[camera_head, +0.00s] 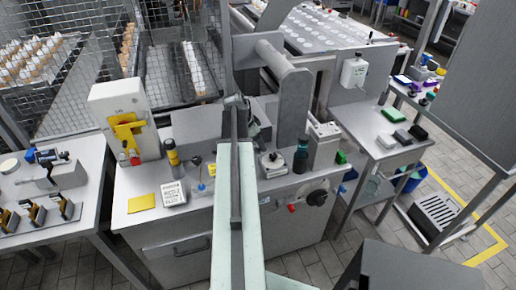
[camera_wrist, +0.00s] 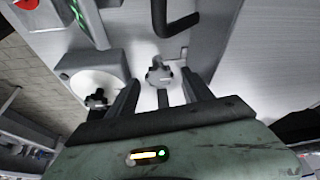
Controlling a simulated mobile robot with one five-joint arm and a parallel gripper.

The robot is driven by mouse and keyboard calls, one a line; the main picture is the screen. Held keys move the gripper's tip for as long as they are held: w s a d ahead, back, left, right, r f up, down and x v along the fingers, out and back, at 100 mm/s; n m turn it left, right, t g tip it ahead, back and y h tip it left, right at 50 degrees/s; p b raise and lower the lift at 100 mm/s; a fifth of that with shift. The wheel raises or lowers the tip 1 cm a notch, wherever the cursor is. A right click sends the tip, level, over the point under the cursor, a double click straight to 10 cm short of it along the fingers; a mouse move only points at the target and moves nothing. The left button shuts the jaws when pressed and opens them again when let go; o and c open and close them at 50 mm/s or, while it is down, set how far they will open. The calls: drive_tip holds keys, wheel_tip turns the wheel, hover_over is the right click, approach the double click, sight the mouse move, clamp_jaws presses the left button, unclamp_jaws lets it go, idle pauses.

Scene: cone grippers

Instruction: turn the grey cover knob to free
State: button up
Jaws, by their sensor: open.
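A small grey knob (camera_wrist: 159,73) with lobes sits on a pale metal panel in the wrist view, probably the cover knob. My gripper (camera_wrist: 161,80) is open, with its two dark fingers on either side of the knob in the picture. I cannot tell whether the fingertips reach around it or stop short, and no contact shows. In the head view my arm reaches forward over the bench, and my gripper (camera_head: 238,104) is by the grey machine housing. The knob cannot be made out there.
A black knob (camera_wrist: 96,99) on a white round plate lies left of the grey knob. A black bar handle (camera_wrist: 176,25) stands above it. In the head view, a dark bottle (camera_head: 301,156), a yellow-black cylinder (camera_head: 173,157) and a yellow pad (camera_head: 142,203) stand on the bench.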

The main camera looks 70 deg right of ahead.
drive_tip(key=shift+d+f, duration=0.1)
drive_tip(key=shift+f, duration=0.2)
drive_tip(key=c, duration=1.3)
drive_tip(key=shift+d+r, duration=0.1)
drive_tip(key=shift+d, duration=0.4)
drive_tip(key=shift+a, duration=0.4)
drive_tip(key=shift+a+n+t, duration=0.25)
drive_tip(key=shift+n+t, duration=0.05)
drive_tip(key=shift+n, duration=0.5)
drive_tip(key=n, duration=0.2)
drive_tip(key=n+t, duration=0.1)
drive_tip(key=n, duration=0.1)
drive_tip(key=n+t, duration=0.1)
drive_tip(key=n, duration=0.1)
drive_tip(key=shift+s+h, duration=0.3)
drive_tip(key=shift+h, duration=0.1)
drive_tip(key=n+t, duration=0.2)
drive_tip(key=n, duration=0.3)
drive_tip(key=shift+s, duration=0.2)
drive_tip(key=n+t, duration=0.1)
drive_tip(key=n, duration=0.1)
drive_tip(key=n+t+y, duration=0.1)
drive_tip(key=n, duration=0.2)
drive_tip(key=shift+s+d, duration=0.1)
drive_tip(key=shift+d, duration=0.1)
drive_tip(key=shift+n+y, duration=0.3)
